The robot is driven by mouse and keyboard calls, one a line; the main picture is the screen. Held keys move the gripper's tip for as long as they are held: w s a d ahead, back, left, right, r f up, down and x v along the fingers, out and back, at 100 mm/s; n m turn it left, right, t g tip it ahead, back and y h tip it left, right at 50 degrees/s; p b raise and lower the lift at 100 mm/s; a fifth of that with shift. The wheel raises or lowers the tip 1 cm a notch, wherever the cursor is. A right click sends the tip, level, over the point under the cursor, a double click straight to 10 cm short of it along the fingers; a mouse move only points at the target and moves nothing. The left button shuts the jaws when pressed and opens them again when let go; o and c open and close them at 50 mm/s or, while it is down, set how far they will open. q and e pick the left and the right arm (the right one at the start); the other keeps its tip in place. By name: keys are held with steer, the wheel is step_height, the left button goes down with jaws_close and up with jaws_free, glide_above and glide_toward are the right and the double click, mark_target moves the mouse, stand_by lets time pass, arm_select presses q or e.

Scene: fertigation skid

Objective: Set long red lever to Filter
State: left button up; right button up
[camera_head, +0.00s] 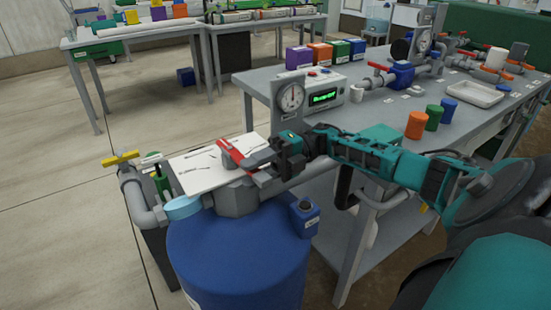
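The long red lever (234,153) sits on top of the grey valve head (236,195) of the blue tank (238,262). A white plate (200,170) with dark marks lies behind and left of the lever; its lettering is too small to read. My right gripper (264,164) comes in from the right and is at the lever's right side, over the valve head. Its fingers overlap the red parts, so I cannot tell whether they close on the lever. My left gripper is out of view.
A yellow-handled valve (121,159) on grey pipe stands left of the tank. A small blue box (304,218) is at the tank's right rim. A grey bench (395,110) behind carries a round gauge (291,97), a green-lit display (323,97) and coloured containers. Open floor lies left.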

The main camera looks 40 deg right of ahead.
steer(key=s+d+b, duration=0.1)
steer(key=d, duration=0.8)
steer(key=shift+d+b, duration=0.4)
